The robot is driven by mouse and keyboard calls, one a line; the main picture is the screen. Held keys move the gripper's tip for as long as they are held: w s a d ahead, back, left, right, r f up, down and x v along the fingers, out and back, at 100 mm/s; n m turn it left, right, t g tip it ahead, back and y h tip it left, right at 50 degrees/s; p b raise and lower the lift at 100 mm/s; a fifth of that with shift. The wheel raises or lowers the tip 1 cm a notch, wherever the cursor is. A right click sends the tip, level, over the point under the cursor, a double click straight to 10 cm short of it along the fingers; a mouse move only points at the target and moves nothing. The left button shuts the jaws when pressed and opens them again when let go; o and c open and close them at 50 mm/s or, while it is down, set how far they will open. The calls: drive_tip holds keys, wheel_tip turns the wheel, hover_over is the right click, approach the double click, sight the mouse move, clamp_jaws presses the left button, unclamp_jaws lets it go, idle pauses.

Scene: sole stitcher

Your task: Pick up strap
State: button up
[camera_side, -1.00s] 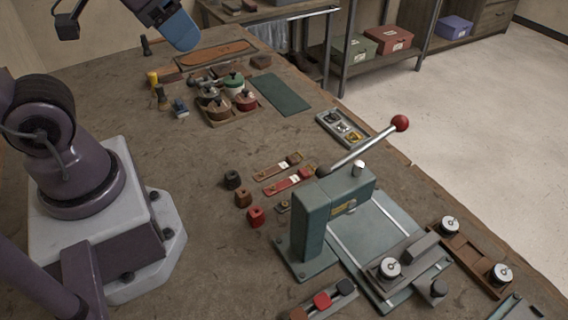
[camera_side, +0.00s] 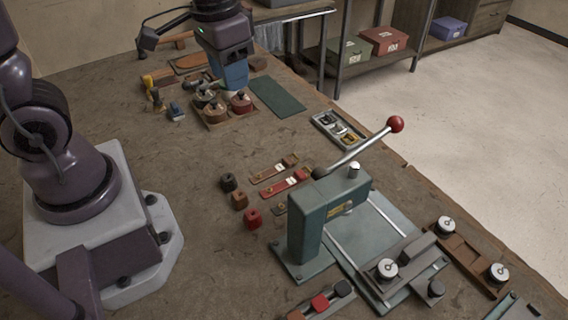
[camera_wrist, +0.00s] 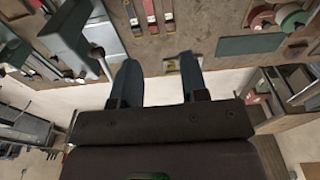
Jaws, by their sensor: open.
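A brown strap (camera_side: 274,168) and a red strap (camera_side: 286,183) lie flat and side by side on the bench, left of the press, each with a pale patch. Narrow straps (camera_wrist: 150,14) also show at the top edge of the wrist view, partly cut off. My gripper (camera_side: 234,86) is above the spool tray at the back of the bench, well away from the straps. In the wrist view its two fingers (camera_wrist: 158,80) are spread apart with nothing held between them.
A green press (camera_side: 312,218) with a red-knobbed lever (camera_side: 396,124) stands right of the straps. A spool tray (camera_side: 216,124), a dark green mat (camera_side: 277,96) and a buckle tray (camera_side: 325,119) lie farther back. Small coloured blocks (camera_side: 239,201) sit left of the straps. The bench's middle is clear.

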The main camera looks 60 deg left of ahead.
drive_tip(key=w+a+f+g, duration=0.1)
drive_tip(key=w+f, duration=0.3)
drive_tip(key=f, duration=0.2)
drive_tip(key=w+f+g, duration=0.1)
drive_tip(key=w+f, duration=0.3)
drive_tip(key=f, duration=0.3)
drive_tip(key=t, duration=0.1)
hover_over(289, 159)
drive_tip(key=f, duration=0.7)
drive_tip(key=shift+s+f, duration=0.15)
drive_tip(key=shift+s, duration=0.25)
drive_tip(key=shift+w+f, duration=0.2)
drive_tip(key=shift+f, duration=1.35)
drive_tip(key=shift+w+f, duration=0.15)
drive_tip(key=shift+f, duration=1.4)
drive_tip(key=c, duration=0.6)
